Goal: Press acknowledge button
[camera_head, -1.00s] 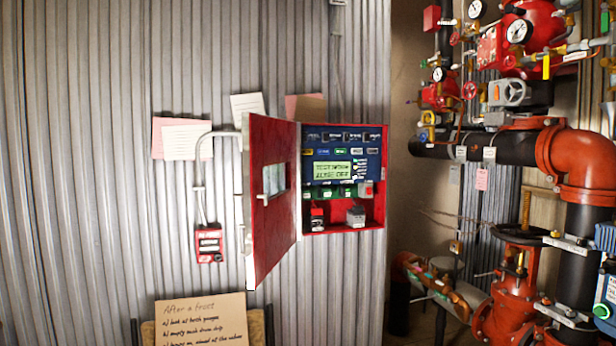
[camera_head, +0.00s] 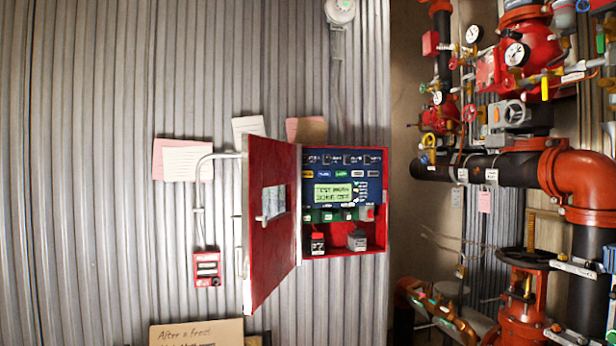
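A red alarm panel box (camera_head: 344,253) hangs on the corrugated metal wall, its red door (camera_head: 270,225) swung open to the left. Inside is a blue control face (camera_head: 345,168) with a lit green display (camera_head: 333,194) and rows of small buttons. Below the display is a green strip with several dark buttons (camera_head: 327,215), and a red and white part (camera_head: 368,213) sits at its right end. The button labels are too small to read, so I cannot tell which one is acknowledge. Neither of my grippers is in view.
A red manual call point (camera_head: 207,268) is on the wall left of the door. Papers (camera_head: 183,161) are fixed above. A cardboard note (camera_head: 197,333) is at the bottom. Red valves and pipes (camera_head: 579,180) fill the right side. The space before the panel looks clear.

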